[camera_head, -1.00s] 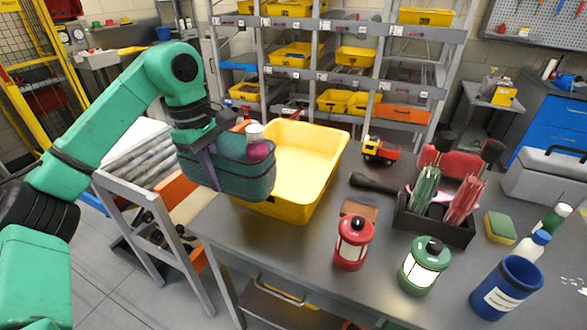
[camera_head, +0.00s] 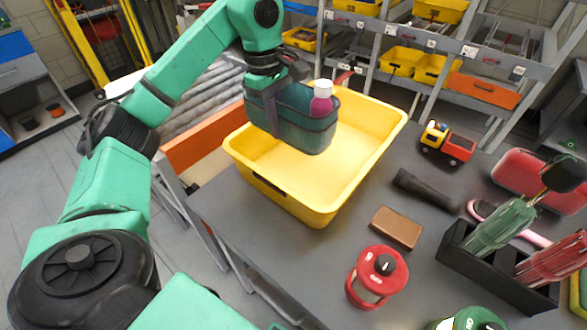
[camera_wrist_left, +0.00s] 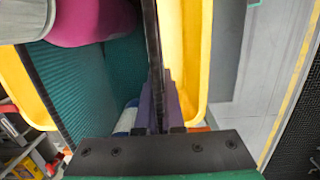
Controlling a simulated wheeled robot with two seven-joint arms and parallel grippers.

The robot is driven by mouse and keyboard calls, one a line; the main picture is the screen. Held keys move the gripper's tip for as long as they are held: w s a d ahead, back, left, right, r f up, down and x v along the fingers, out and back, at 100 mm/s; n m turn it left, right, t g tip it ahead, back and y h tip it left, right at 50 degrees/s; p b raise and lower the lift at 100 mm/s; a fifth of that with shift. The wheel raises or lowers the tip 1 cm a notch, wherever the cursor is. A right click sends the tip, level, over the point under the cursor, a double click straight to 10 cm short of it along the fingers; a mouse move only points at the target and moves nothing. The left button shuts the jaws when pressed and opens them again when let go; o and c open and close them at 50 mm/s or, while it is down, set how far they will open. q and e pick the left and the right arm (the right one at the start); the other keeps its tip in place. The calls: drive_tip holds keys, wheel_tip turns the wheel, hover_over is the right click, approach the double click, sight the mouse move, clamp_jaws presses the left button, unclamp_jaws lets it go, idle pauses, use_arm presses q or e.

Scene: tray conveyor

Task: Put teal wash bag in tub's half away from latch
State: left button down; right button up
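The teal wash bag (camera_head: 302,128) hangs upright in my left gripper (camera_head: 270,105). A magenta bottle with a white cap (camera_head: 321,98) sticks out of its top. In the left wrist view the purple fingers (camera_wrist_left: 160,108) are closed on the bag's wall (camera_wrist_left: 75,85). The yellow tub (camera_head: 330,205) stands on the grey table. The bag is over the tub's far left part, and hides some of the rim and floor there. A dark slot shows on the tub's near left wall; I cannot tell whether it is the latch. My right gripper is not in view.
A brown block (camera_head: 396,227), a black flashlight (camera_head: 427,190), a red lantern (camera_head: 377,277) and a toy truck (camera_head: 447,143) are right of the tub. A roller conveyor (camera_head: 205,105) lies behind on the left.

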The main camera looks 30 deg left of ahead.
use_arm(q)
drive_tip(key=f, duration=0.4)
drive_tip(key=f+p, duration=0.1)
drive_tip(key=f, duration=0.9)
drive_tip(key=shift+w+p, duration=0.25)
drive_tip(key=shift+p, duration=0.05)
drive_tip(key=shift+f, duration=0.15)
drive_tip(key=c, duration=1.4)
unclamp_jaws()
drive_tip(key=o, duration=0.4)
drive_tip(key=shift+c, duration=0.2)
